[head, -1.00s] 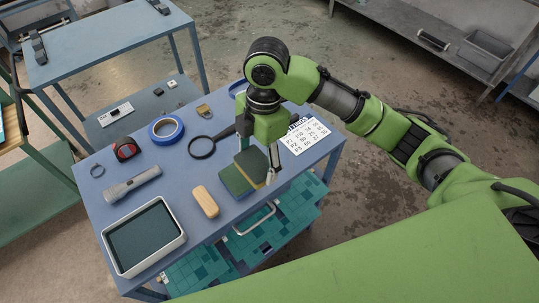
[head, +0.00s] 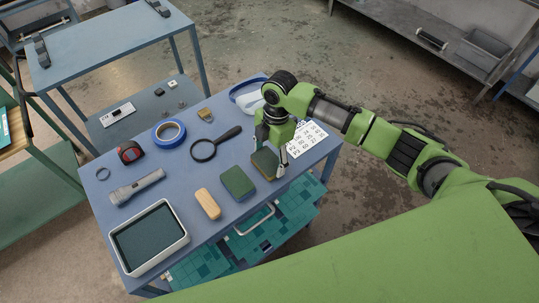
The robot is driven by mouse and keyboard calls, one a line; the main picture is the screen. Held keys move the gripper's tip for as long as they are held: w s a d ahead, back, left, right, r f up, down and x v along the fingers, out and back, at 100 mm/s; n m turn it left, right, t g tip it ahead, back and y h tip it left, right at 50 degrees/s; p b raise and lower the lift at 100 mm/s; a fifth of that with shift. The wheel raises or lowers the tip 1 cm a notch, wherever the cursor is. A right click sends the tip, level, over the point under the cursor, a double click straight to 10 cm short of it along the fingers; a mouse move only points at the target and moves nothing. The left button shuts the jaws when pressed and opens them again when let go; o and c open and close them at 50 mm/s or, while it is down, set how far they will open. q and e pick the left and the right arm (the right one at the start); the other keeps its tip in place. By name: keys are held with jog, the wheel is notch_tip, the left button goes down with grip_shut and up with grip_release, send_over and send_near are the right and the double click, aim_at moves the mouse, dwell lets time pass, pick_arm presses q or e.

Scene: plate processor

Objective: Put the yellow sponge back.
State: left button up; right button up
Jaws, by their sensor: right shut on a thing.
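The yellow sponge (head: 264,164) shows a dark green top and a tan-yellow edge. It is at the right part of the blue table, beside the white card with printed numbers. My right gripper (head: 270,158) points down from above and is shut on this sponge; the gripper hides part of it. I cannot tell whether the sponge touches the table. A second green sponge (head: 238,183) lies just left of it, apart from it. My left gripper is not in view.
The blue table (head: 180,190) also holds a wooden block (head: 207,203), a magnifier (head: 205,150), blue tape (head: 168,134), a flashlight (head: 137,187), a tape measure (head: 130,152), a white-rimmed tray (head: 182,240), a padlock (head: 205,115) and the number card (head: 310,138).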

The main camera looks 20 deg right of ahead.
aim_at(273, 156)
jog(key=shift+f, duration=0.15)
jog(key=o, duration=1)
jog(key=shift+o, duration=0.2)
notch_tip(273, 156, up, 12)
jog(key=d+b, duration=0.1)
jog(key=b, duration=0.1)
jog(key=shift+w+d, duration=0.15)
jog(key=shift+w, duration=0.15)
